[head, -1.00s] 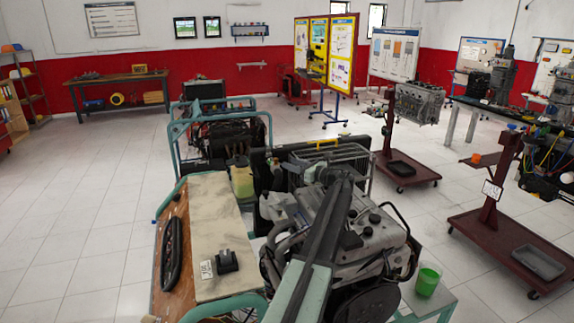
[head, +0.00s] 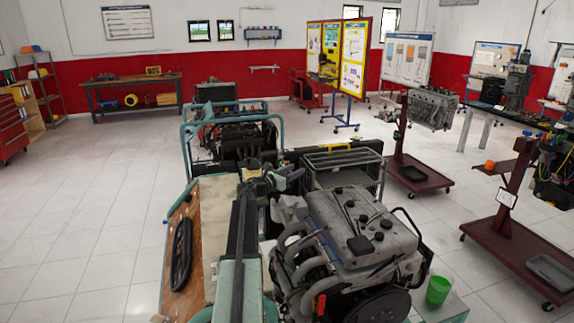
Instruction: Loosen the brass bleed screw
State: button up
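I cannot make out the brass bleed screw in the head view. A grey engine (head: 360,228) with dark caps and pale curved pipes stands on a trainer frame at the centre right. My arm reaches up from the bottom edge, left of the engine. My gripper (head: 287,178) is at the arm's far end, above and behind the engine's left side, close to the radiator area. It is small and dark against dark parts, so its fingers and anything between them are unclear.
A wooden panel (head: 207,200) with a black part (head: 181,254) lies left of my arm. A metal rack (head: 343,168) stands behind the engine. A green cup (head: 438,290) is at its right. A red engine stand (head: 510,232) is farther right. The floor at left is clear.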

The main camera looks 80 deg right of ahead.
aim_at(287, 162)
jog(key=w+n+t, duration=0.1)
jog(key=w, duration=0.7)
jog(key=shift+h, duration=0.4)
jog(key=x, duration=0.7)
jog(key=shift+s+d, duration=0.2)
jog(key=shift+s, duration=0.2)
grip_shut()
